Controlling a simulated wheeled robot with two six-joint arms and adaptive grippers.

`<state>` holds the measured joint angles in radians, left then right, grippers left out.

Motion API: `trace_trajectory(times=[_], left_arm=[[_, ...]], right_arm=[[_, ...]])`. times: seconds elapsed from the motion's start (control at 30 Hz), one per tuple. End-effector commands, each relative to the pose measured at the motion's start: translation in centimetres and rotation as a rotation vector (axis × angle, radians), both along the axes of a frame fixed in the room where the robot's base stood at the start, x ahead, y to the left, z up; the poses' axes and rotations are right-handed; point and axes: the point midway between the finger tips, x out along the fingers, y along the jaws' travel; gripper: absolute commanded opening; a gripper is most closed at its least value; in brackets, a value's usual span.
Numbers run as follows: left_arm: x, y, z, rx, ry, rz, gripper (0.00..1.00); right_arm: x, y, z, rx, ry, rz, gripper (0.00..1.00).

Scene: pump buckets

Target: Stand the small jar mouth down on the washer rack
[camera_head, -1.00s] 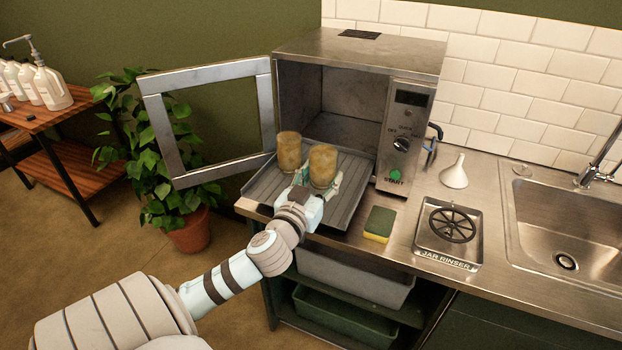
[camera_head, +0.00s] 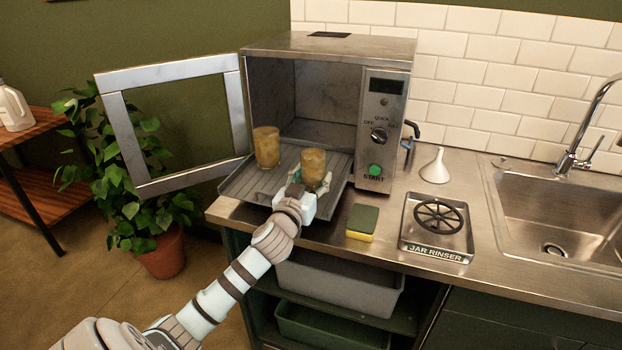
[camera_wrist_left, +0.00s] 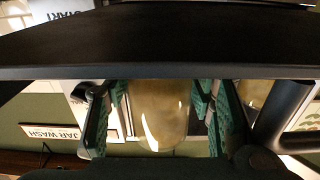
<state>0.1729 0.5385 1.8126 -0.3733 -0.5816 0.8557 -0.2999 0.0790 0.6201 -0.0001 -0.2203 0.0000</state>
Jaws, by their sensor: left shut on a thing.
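A cloudy amber jar (camera_head: 313,167) is in my left gripper (camera_head: 309,182), over the front right part of the washer rack (camera_head: 262,192). In the left wrist view this jar (camera_wrist_left: 162,115) sits between the green finger pads. I cannot tell whether its base touches the rack or which way its mouth points. A second amber jar (camera_head: 267,147) stands on the rack to its left, apart from it. The rack is slid out at the front of the open washer (camera_head: 325,85). My right gripper is not in view.
The washer door (camera_head: 122,143) is swung open to the left. A sponge (camera_head: 362,222), a jar rinser (camera_head: 438,225), a white funnel (camera_head: 434,168) and a sink (camera_head: 550,205) are to the right. The rack's left front is clear.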

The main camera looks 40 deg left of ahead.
Motion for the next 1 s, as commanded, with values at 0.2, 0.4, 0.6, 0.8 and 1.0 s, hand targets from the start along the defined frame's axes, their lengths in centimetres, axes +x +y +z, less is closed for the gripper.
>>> trace_trajectory(times=[0.2, 0.4, 0.6, 0.8, 1.0], left_arm=[[-0.2, 0.3, -1.0, -0.006, 0.013, 0.008, 0.15], [-0.2, 0.4, -0.9, -0.004, 0.014, 0.010, 0.15], [-0.2, 0.4, -1.3, -0.004, 0.014, 0.011, 0.15], [-0.2, 0.4, -1.9, -0.006, 0.017, 0.011, 0.15], [-0.2, 0.3, -2.3, -0.008, 0.020, 0.011, 0.55]], right_arm=[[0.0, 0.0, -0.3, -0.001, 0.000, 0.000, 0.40], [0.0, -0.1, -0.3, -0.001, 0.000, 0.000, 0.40], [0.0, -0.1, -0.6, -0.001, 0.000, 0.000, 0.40], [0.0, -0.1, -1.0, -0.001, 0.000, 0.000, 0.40], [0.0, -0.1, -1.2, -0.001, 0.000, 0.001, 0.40]])
